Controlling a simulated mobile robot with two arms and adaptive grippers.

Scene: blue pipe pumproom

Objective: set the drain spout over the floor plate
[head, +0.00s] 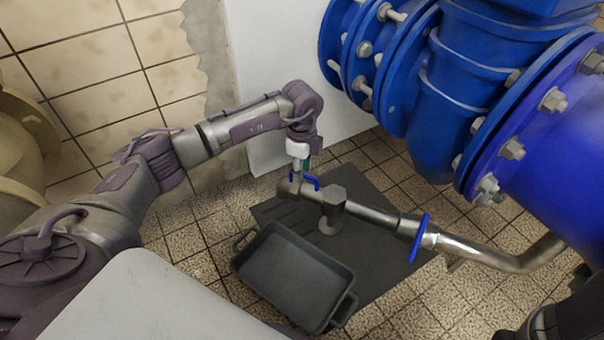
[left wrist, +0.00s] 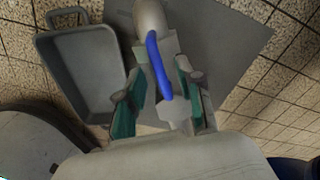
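The drain spout (head: 372,217) is a metal pipe running left from the blue pipework, with a hex-topped fitting and a short downward outlet. In the head view, this outlet appears over the dark flat floor plate (head: 385,275); its height above it is hard to judge. A blue handle (head: 311,181) is at the spout's left end. My left gripper (head: 300,168) is at this end. In the left wrist view, its green-padded fingers (left wrist: 160,80) stand apart on either side of the blue handle (left wrist: 157,60), with gaps visible. My right gripper does not show.
A grey two-handled tray (head: 340,270) lies at the plate's left front edge. Large blue flanged pipes (head: 440,120) block the right and back. Tiled floor is clear left of the tray.

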